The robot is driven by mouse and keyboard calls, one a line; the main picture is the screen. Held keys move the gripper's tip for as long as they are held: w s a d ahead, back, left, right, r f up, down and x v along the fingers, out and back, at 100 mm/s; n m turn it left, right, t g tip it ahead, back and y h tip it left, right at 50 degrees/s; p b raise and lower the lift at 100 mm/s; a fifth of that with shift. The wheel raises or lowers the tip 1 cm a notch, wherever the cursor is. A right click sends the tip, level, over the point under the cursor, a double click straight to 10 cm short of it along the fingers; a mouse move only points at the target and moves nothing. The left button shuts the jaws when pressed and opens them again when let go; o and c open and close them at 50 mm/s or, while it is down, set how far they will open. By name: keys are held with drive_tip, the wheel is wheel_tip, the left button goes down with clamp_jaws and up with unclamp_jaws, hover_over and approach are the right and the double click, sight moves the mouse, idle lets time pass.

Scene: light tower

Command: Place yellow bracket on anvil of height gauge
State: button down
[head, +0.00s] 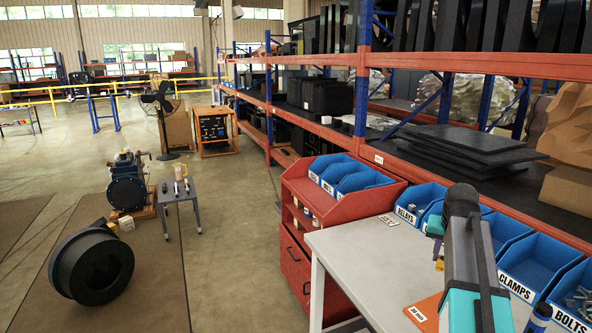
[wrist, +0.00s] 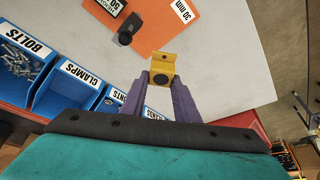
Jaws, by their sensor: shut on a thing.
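My gripper (wrist: 160,88) is shut on the yellow bracket (wrist: 166,61), with a purple finger on each side of it. The bracket has a bent flange and a dark round hole. In the head view, my gripper (head: 437,248) is partly hidden behind my arm, and only a bit of yellow shows below it. A black device with a white label (wrist: 130,28), seemingly the height gauge, stands beyond the bracket at the top of the wrist view. It is cut off at the head view's lower right edge (head: 537,317).
An orange sheet (wrist: 194,22) with a size label lies on the pale table (head: 372,262). Blue bins (wrist: 62,84) marked BOLTS and CLAMPS line one table edge. A red cabinet (head: 340,195) adjoins the table. The tabletop left of my gripper in the head view is mostly clear.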

drive_tip(key=s+a+r+n+y+p, duration=0.1)
drive_tip(key=a+n, duration=0.4)
drive_tip(key=a, duration=2.4)
drive_tip(key=shift+s+a+r+n+t+y+p, duration=0.15)
drive_tip(key=shift+r+n+t+y+p, duration=0.25)
drive_tip(key=shift+y+p, duration=0.2)
drive_tip(key=shift+f, duration=0.15)
drive_tip(key=s+f, duration=0.5)
drive_tip(key=f, duration=0.1)
drive_tip(key=shift+f, duration=0.25)
drive_tip(key=shift+s, duration=0.1)
